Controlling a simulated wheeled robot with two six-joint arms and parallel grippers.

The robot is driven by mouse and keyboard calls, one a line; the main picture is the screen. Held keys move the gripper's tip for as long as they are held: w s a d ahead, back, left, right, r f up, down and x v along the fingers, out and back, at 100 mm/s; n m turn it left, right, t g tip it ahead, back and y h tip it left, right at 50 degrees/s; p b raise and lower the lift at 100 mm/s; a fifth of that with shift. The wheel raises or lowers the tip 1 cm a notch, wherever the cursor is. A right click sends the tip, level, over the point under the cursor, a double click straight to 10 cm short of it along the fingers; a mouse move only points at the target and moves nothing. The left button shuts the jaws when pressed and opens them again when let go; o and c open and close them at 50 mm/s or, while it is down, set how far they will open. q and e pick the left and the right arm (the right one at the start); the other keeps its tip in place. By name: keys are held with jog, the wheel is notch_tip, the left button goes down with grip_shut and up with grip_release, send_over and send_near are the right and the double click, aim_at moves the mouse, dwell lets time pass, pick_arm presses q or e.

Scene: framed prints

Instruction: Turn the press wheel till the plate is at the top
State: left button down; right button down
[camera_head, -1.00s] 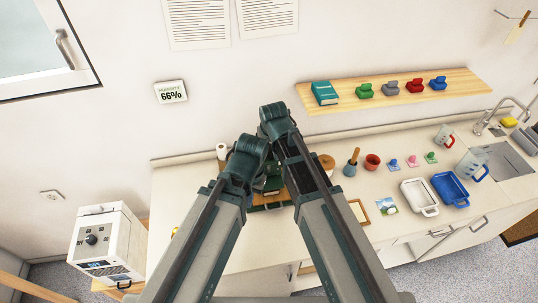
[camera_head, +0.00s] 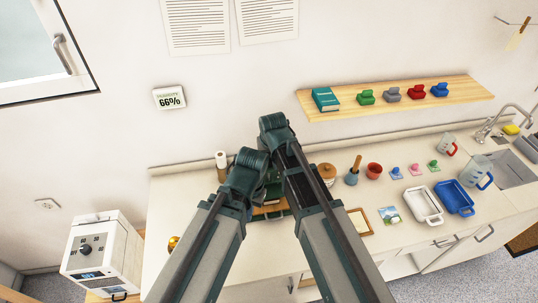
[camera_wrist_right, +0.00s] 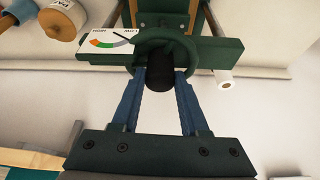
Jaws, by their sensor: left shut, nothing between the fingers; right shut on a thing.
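The green press (camera_head: 273,190) stands on the counter between my two arms in the head view, largely hidden by them. In the right wrist view its dark green frame (camera_wrist_right: 215,48) shows close up, with a curved green part below it, likely the wheel. My right gripper (camera_wrist_right: 160,82) has its blue fingers shut on a dark round grip (camera_wrist_right: 160,72) there. A white gauge (camera_wrist_right: 112,37) with a coloured arc and black needle sits beside it. I cannot make out the plate's height. My left gripper is shut and empty near the press; my arm covers most of it.
A wooden-lidded jar (camera_head: 327,172), a pestle in a blue mortar (camera_head: 352,176) and a red cup (camera_head: 374,170) stand right of the press. A framed print (camera_head: 358,222) lies nearer. White (camera_head: 424,205) and blue (camera_head: 454,197) trays lie farther right. A paper roll (camera_head: 221,160) stands left.

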jog(key=shift+n, duration=0.3)
jog(key=n+y, duration=0.1)
jog(key=n, duration=0.1)
jog(key=shift+d+n, duration=0.15)
jog(key=shift+n, duration=0.25)
jog(key=shift+w+d+n+g+y, duration=0.1)
jog(key=shift+n+g+y, duration=0.35)
jog(key=shift+n, duration=0.8)
jog(key=shift+n+g+y, duration=0.45)
jog(key=shift+n, duration=0.8)
jog(key=shift+c, duration=2.1)
grip_release()
jog(key=shift+r, duration=0.1)
